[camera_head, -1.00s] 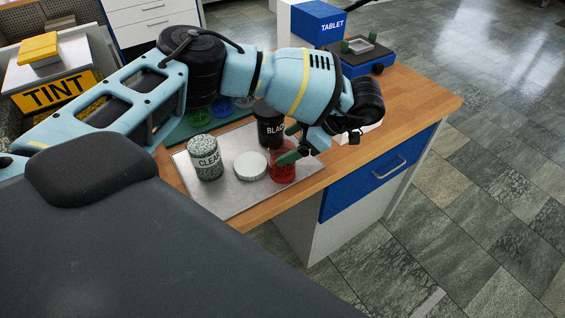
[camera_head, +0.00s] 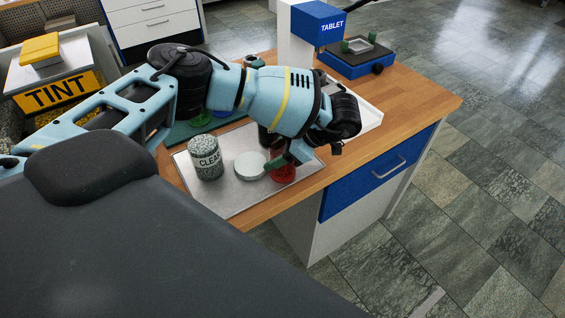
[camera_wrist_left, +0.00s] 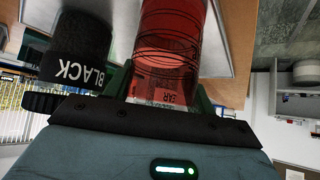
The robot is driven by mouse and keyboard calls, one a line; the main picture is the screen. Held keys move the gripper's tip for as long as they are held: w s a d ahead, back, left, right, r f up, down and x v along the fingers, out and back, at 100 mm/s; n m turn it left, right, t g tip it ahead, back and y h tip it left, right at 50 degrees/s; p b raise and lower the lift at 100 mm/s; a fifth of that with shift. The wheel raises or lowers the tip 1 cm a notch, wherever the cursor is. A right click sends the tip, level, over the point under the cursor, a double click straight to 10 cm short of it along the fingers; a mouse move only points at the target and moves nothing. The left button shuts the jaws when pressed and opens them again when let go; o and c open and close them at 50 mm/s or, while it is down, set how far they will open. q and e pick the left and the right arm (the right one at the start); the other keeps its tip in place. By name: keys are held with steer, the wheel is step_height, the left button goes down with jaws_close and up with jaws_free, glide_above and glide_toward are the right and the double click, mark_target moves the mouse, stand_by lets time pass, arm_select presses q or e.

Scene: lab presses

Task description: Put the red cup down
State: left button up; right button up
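The red cup (camera_head: 284,174) is at the right part of the metal tray (camera_head: 232,204), its upper part hidden by my left gripper (camera_head: 287,158). In the left wrist view the see-through red cup (camera_wrist_left: 168,50) stands between the two green fingers of my left gripper (camera_wrist_left: 162,92), which appear closed on its sides. The cup's lower end is cut off at that view's edge, so I cannot tell whether it touches the tray. My right gripper is not in view.
A speckled CLEAR jar (camera_head: 206,158) and a round white disc (camera_head: 250,165) are left of the cup. The black BLACK jar (camera_wrist_left: 75,50) is close beside my left gripper, mostly hidden in the head view. A TABLET device (camera_head: 318,25) stands behind.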

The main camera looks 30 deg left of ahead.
arm_select(q)
steer(key=c, duration=0.5)
steer(key=shift+r, duration=0.45)
steer(key=r, duration=0.3)
steer(key=shift+d, duration=0.35)
steer(key=s+d+r, duration=0.1)
steer(key=s+d, duration=0.1)
steer(key=d, duration=1.3)
steer(key=shift+s, duration=0.35)
